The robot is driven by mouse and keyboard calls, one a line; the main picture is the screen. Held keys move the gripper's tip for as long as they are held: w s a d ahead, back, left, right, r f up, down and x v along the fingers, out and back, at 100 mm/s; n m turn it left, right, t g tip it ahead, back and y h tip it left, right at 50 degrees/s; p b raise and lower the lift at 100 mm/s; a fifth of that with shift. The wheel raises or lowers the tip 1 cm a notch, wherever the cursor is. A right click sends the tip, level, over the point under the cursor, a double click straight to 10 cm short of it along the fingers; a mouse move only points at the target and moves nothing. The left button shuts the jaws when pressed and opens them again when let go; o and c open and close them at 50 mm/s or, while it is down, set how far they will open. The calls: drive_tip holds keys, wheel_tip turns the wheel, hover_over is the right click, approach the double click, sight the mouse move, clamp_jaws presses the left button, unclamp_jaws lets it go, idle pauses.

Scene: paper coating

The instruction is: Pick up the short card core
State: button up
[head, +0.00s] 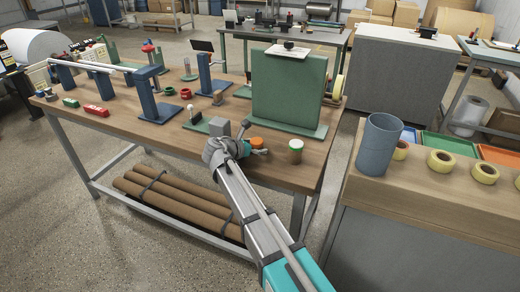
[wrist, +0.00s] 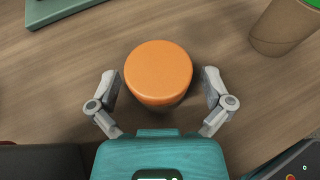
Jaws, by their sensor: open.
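A short round piece with an orange top (wrist: 158,68) stands upright on the wooden bench, between the two fingers of my gripper (wrist: 160,80) in the wrist view. The fingers are open on either side, with a gap showing at both. In the head view the orange top (head: 257,142) shows just right of my gripper, partly hidden by it. A brown, card-coloured cylinder with a green top (wrist: 284,25) stands apart to the right, and in the head view (head: 296,151). I cannot tell from its top whether the orange-topped piece is the card core.
A green upright panel on a base (head: 290,88) stands behind my gripper. A counter on the right holds a blue-grey cylinder (head: 378,148) and several yellow rolls. Bare wood surrounds the orange-topped piece.

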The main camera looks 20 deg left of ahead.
drive_tip(key=c, duration=1)
drive_tip(key=shift+r, duration=0.1)
drive_tip(key=shift+c, duration=0.2)
wheel_tip(320, 180, up, 3)
drive_tip(key=p, duration=0.2)
drive_tip(key=shift+f+p, duration=0.2)
drive_tip(key=shift+p, duration=0.15)
drive_tip(key=s+a+r+p, duration=0.2)
drive_tip(key=s+r+p, duration=0.8)
drive_tip(key=s, duration=0.4)
drive_tip(key=shift+a+r, duration=0.15)
drive_tip(key=shift+a, duration=0.1)
drive_tip(key=shift+w, duration=0.1)
